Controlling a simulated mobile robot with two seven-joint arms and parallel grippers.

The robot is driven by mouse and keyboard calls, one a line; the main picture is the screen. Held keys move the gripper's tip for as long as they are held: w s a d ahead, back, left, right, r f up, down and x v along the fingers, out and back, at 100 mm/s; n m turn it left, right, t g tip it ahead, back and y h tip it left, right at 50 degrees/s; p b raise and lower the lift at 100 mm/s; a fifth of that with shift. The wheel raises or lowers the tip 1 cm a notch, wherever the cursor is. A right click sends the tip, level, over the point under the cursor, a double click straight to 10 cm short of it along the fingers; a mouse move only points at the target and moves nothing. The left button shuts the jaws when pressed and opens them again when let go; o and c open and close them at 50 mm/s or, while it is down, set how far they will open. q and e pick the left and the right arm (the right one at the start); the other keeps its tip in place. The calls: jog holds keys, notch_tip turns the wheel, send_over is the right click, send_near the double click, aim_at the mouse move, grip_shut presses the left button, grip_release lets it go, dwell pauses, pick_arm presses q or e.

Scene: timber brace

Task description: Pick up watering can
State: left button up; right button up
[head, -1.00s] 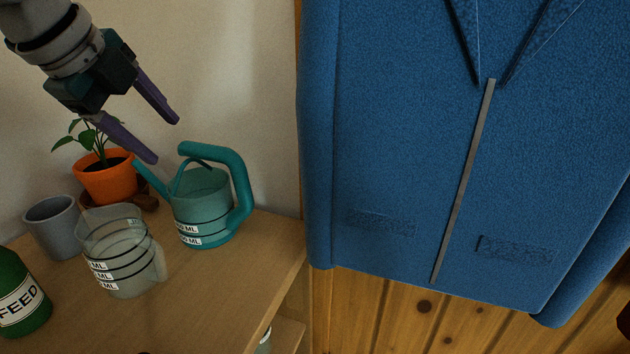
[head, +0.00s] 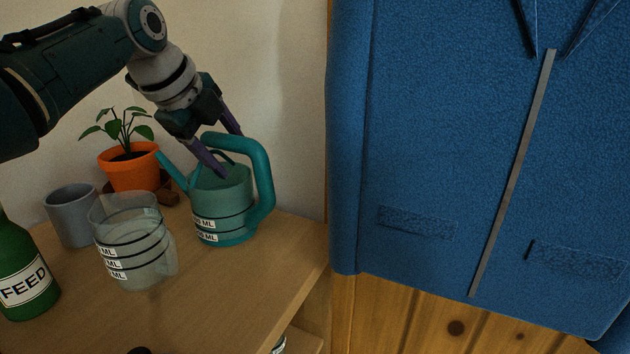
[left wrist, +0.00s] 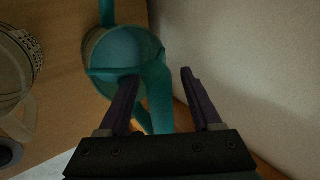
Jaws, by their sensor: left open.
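The teal watering can (head: 221,205) stands upright on the wooden shelf top, near its right edge, with its spout to the left and its large handle to the right. My left gripper (head: 227,152) is open just above the can, its purple fingers pointing down at the top of the can and its handle. In the left wrist view, the watering can (left wrist: 122,48) lies ahead, and part of its teal handle shows between the open fingers of the left gripper (left wrist: 158,88). I cannot tell whether a finger touches the can. My right gripper is not in view.
A clear measuring jug (head: 135,250) stands left of the can on the shelf top (head: 225,290). A grey cup (head: 72,215), an orange plant pot (head: 132,172) and a green FEED bottle (head: 22,270) stand further left. A wall is close behind; a blue jacket (head: 460,150) hangs at right.

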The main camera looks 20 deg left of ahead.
pick_arm(q)
jog(key=shift+w+f, duration=0.2)
jog(key=shift+f, duration=0.15)
grip_shut()
dwell(0.3)
dwell(0.9)
